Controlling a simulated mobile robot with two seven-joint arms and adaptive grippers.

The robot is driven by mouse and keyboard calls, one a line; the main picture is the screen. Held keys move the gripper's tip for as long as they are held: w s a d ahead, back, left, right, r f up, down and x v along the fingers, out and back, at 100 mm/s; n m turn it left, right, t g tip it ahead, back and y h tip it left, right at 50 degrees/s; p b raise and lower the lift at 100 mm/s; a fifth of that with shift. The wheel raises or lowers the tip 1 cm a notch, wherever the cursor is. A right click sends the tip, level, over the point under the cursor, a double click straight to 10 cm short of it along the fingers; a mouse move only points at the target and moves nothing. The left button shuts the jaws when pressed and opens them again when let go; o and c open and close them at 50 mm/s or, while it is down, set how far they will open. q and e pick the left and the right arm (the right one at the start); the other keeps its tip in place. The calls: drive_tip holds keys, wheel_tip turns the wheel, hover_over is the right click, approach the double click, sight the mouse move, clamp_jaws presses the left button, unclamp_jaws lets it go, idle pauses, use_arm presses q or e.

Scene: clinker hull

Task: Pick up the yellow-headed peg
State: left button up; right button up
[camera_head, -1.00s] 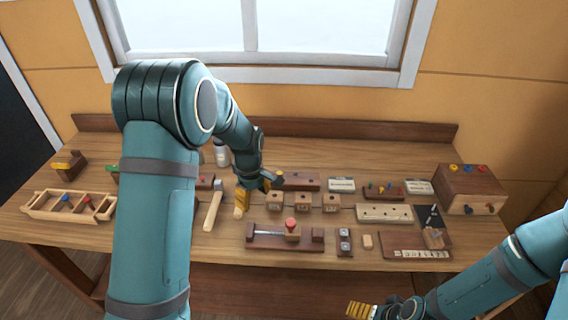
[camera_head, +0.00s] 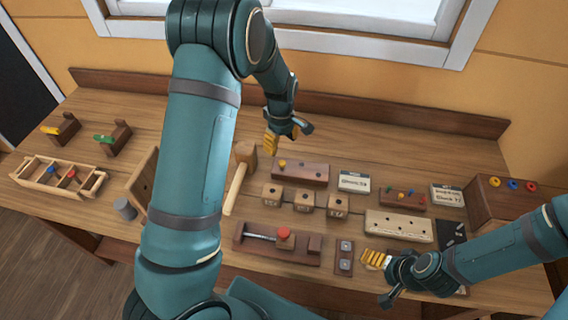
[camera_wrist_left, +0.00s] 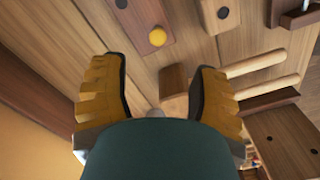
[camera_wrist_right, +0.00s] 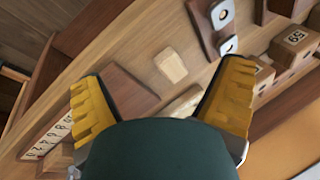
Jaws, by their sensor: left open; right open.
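A yellow-headed peg (camera_head: 282,163) stands in a dark wooden board with holes (camera_head: 315,173) toward the back of the bench. In the left wrist view its round yellow head (camera_wrist_left: 157,37) shows beyond the fingertips, roughly midway between them. My left gripper (camera_head: 271,140) is open and empty, just behind and slightly left of the peg, apart from it. My right gripper (camera_head: 374,258) is open over the front right of the bench, far from the peg. A pale block (camera_wrist_right: 171,66) shows between its fingers in the right wrist view.
A mallet (camera_head: 238,180) lies left of the board. Several numbered wooden cubes (camera_head: 304,201) stand in front of it, with a red-knobbed slide (camera_head: 284,236) nearer the front edge. A small label card (camera_head: 353,182) stands to its right. My left arm hides part of the bench.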

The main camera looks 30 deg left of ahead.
use_arm(q)
hover_over(282, 162)
drive_tip(key=f, duration=0.4)
drive_tip(key=shift+s+f, duration=0.25)
drive_tip(key=shift+w+f, duration=0.15)
drive_tip(key=shift+f, duration=1.35)
drive_tip(key=shift+w+f, duration=0.15)
drive_tip(key=shift+f, duration=1.35)
drive_tip(key=c, duration=0.9)
